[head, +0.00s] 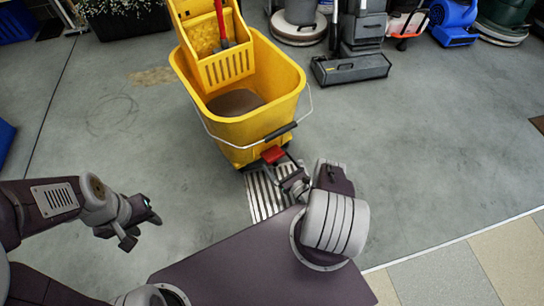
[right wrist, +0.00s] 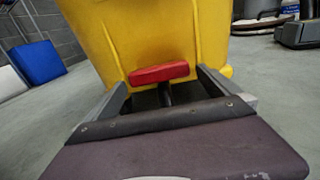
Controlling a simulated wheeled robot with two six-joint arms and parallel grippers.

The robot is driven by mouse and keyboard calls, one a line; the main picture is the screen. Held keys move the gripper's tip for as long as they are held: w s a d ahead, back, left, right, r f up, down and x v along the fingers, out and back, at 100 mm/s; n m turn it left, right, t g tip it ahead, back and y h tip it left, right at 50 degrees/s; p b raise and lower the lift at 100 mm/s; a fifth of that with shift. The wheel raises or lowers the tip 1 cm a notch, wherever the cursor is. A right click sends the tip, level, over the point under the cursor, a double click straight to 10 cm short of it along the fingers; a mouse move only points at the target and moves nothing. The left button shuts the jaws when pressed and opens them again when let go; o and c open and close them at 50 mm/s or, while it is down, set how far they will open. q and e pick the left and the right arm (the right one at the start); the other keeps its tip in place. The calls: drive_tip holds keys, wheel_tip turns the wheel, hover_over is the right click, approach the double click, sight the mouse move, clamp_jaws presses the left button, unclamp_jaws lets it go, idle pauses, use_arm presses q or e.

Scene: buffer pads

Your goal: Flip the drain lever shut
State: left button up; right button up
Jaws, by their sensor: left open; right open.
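The yellow mop bucket (head: 240,128) stands on the floor in the upper middle of the head view, with brown water inside. The red drain lever (head: 273,154) sticks out low on its near side. In the right wrist view the lever's red bar (right wrist: 158,72) lies crosswise on a dark stem. My right gripper (head: 284,167) is open at the lever. In the right wrist view its two fingers (right wrist: 162,80) stand to either side of the stem, near the bar's ends; I cannot tell whether they touch it. My left gripper (head: 143,226) is open and empty at the left, away from the bucket.
A slotted metal floor drain (head: 267,197) lies below the lever, partly hidden by my base and arm. A wire handle with a black grip (head: 280,131) hangs over the bucket's near side. Cleaning machines (head: 350,68) stand at the back right. Grey floor is clear on both sides.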

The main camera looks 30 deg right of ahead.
sight(273, 155)
drive_tip(key=w, duration=0.2)
drive_tip(key=w+b, duration=0.1)
drive_tip(key=w, duration=0.1)
drive_tip(key=shift+a+f, duration=0.1)
drive_tip(key=shift+a, duration=0.1)
drive_tip(key=shift+w, duration=0.25)
drive_tip(key=c, duration=1.2)
drive_tip(key=shift+c, duration=0.5)
drive_tip(key=t+b, duration=0.1)
drive_tip(key=b, duration=0.2)
drive_tip(key=shift+f+y+b, duration=0.3)
drive_tip(key=shift+b, duration=0.05)
drive_tip(key=shift+r, duration=0.25)
drive_tip(key=o, duration=1.3)
